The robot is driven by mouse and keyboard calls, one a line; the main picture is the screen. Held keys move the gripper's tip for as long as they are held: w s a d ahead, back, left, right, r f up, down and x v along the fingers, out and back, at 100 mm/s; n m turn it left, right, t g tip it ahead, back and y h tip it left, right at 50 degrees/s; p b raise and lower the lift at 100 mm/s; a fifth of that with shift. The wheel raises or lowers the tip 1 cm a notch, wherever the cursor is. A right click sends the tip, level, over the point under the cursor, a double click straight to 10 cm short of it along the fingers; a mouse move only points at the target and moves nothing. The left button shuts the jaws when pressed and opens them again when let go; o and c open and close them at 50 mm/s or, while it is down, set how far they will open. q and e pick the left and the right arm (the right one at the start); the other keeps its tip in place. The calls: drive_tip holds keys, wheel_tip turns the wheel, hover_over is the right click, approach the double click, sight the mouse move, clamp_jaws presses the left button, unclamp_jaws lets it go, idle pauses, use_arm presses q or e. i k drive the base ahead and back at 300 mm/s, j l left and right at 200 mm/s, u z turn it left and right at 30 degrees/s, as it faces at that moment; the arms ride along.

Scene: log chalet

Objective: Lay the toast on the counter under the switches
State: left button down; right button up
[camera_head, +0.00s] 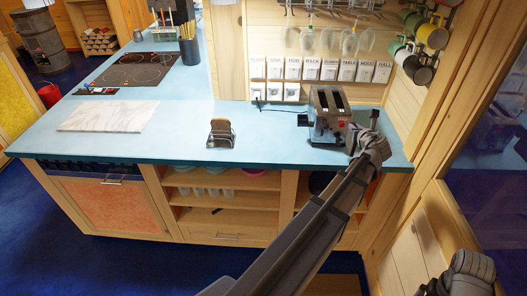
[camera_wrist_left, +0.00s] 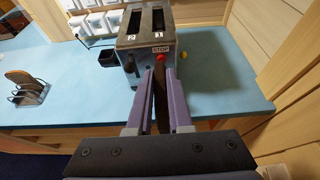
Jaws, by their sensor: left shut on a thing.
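My left gripper (camera_head: 360,138) is at the front right of the steel toaster (camera_head: 329,118); its fingers (camera_wrist_left: 160,85) also show in the left wrist view. They are shut on a thin dark brown slice, apparently the toast (camera_wrist_left: 161,118), seen edge-on. The toaster (camera_wrist_left: 146,40) stands just beyond the fingertips, with two dark slots on top and a red stop button. White switches (camera_head: 275,92) are on the wall left of the toaster, above the blue counter (camera_head: 180,115). A dark part at the lower right seems to be my right wrist; its fingers cannot be made out.
A rack (camera_head: 220,140) with a brown slice in it stands left of the toaster. A pale marble board (camera_head: 110,116) and a black hob (camera_head: 135,72) lie farther left. Mugs (camera_head: 432,37) hang at right.

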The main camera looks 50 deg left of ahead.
sight(265, 146)
drive_tip(key=u, duration=2.05)
drive_tip(key=l+u, duration=0.2)
drive_tip(key=i+l, duration=0.4)
drive_tip(key=l, duration=0.2)
drive_tip(key=k+j, duration=0.45)
drive_tip(key=j, duration=0.2)
